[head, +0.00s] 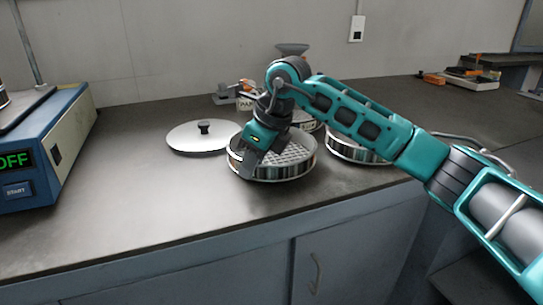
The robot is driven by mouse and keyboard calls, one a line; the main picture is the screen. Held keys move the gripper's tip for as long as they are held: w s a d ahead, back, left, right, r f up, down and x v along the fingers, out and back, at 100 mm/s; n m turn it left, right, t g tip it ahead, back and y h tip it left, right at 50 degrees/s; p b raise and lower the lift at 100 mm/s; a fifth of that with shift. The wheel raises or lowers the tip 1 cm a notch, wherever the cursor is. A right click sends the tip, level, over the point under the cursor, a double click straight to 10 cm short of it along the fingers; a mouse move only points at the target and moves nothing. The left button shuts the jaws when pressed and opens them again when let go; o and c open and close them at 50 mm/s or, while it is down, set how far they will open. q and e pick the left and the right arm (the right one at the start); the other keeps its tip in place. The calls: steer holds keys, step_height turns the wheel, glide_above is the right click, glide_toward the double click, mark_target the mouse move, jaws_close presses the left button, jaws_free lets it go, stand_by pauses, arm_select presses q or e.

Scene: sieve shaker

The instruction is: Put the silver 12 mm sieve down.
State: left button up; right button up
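A round silver sieve (290,172) with a coarse mesh floor is at the middle of the counter, near its front edge. My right gripper (249,165) points down at the left side of its rim and looks shut on it, with one finger in front of the wall. The other finger is hidden. The sieve is level, at or just above the counter; I cannot tell whether it touches. No size label is readable on it. My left gripper is not in view.
A round lid with a black knob (197,140) lies to the left. Another silver sieve (345,150) stands to the right, partly behind my arm. The blue shaker (62,140), reading OFF, is at far left. The counter (140,205) between shaker and sieve is clear.

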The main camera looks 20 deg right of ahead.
jaws_close()
steer(key=shift+r, duration=0.2)
